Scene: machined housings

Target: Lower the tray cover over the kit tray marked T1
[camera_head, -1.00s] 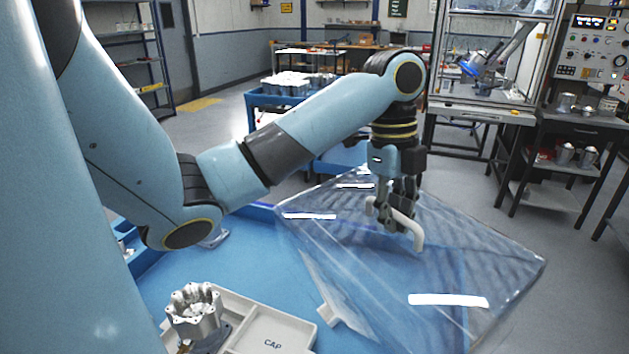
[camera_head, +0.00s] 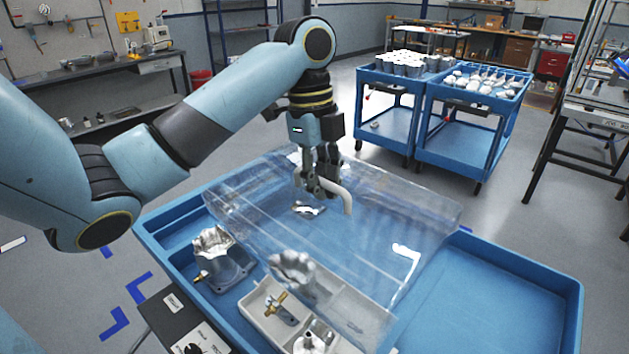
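The tray cover (camera_head: 405,205) is a large clear lid with a pale bar handle (camera_head: 345,200) on top. My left gripper (camera_head: 322,190) is shut on that handle and holds the cover, tilted, above the blue cart top. A pale kit tray (camera_head: 258,302) lies at the front of the cart, partly seen through the cover. It holds a grey machined housing (camera_head: 292,270), a small brass-ended fitting (camera_head: 280,308) and another metal part (camera_head: 312,342). No T1 mark is readable. I cannot tell whether the cover touches the tray. My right gripper is not in view.
Another housing on a square base (camera_head: 218,258) stands at the cart's left, close to the cover's left edge. A dark box with a knob (camera_head: 182,322) is at the front left. The cart's right side (camera_head: 500,300) is clear. Two blue carts with parts (camera_head: 480,95) stand behind.

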